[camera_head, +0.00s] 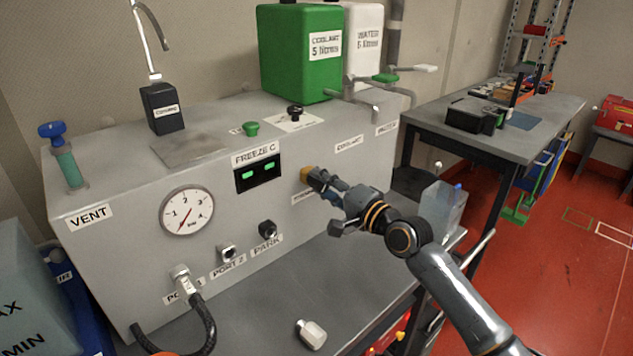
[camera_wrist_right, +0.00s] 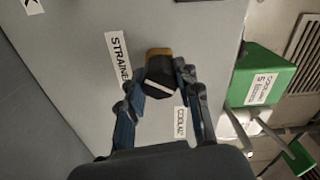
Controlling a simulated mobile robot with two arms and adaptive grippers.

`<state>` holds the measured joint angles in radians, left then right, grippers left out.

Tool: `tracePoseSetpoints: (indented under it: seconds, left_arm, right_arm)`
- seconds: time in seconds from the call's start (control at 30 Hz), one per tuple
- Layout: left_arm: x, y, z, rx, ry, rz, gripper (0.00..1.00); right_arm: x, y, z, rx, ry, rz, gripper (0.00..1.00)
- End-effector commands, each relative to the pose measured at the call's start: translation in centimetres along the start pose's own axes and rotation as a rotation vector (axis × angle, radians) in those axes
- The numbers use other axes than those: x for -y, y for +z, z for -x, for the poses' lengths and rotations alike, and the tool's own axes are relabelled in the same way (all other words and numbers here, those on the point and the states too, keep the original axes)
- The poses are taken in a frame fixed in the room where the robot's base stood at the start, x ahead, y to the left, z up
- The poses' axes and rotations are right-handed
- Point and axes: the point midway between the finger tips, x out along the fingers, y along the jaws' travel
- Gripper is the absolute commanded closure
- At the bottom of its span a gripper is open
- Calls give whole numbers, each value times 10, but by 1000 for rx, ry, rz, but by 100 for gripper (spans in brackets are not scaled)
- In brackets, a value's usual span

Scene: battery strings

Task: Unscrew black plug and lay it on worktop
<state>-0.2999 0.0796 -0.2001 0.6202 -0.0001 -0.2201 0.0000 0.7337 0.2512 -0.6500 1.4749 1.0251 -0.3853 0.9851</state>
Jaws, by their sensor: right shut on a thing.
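The black plug (camera_wrist_right: 161,76) is a dark faceted block next to a brass-coloured collar (camera_wrist_right: 157,52) beside the STRAINER label on the grey panel. My right gripper (camera_wrist_right: 162,84) is shut on it, with a finger on either side. In the head view, my right gripper (camera_head: 319,180) reaches the panel's front face from the right and hides most of the plug; the brass collar shows at its tips. I cannot tell how far the plug is screwed in. The grey worktop (camera_head: 265,312) lies below the panel. My left gripper is out of view.
A small whitish bottle-shaped piece (camera_head: 311,333) lies on the worktop near its front. A black hose (camera_head: 203,322) hangs from the port at left. A clear container (camera_head: 442,208) stands right of my right gripper. The worktop's middle is free.

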Motion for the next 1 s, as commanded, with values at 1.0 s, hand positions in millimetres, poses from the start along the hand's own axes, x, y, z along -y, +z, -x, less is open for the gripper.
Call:
tracePoseSetpoints:
  seconds: [1.0]
  left_arm:
    - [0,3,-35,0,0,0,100]
  right_arm:
    - [0,0,1,0,1,502,100]
